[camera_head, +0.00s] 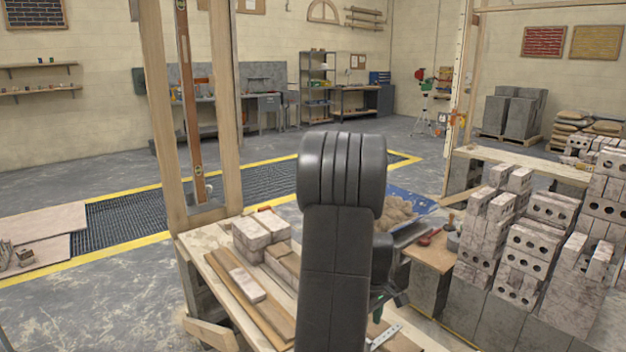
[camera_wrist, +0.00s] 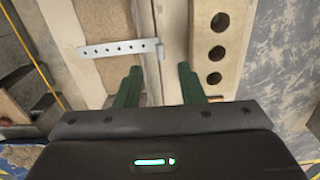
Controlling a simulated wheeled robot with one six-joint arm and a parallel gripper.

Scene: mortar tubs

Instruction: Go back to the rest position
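My gripper (camera_wrist: 160,82) shows in the wrist view as two green fingers spread apart, with nothing held between them. It hangs over the wooden workbench top; its height above it is hard to judge. In the head view my dark arm rises through the middle and hides most of the gripper; only a bit of green shows beside the arm. A perforated metal strip (camera_wrist: 120,48) lies just beyond the left finger, and it also shows at the bench front in the head view (camera_head: 384,337). A block with three round holes (camera_wrist: 217,50) is beyond the right finger.
Pale bricks (camera_head: 262,230) and wooden boards lie on the bench left of my arm. Stacks of holed bricks (camera_head: 530,250) crowd the right. A blue tray (camera_head: 412,199) with sandy mortar (camera_head: 396,210) is behind my arm. A wooden post (camera_head: 160,110) stands at left. Floor beyond is open.

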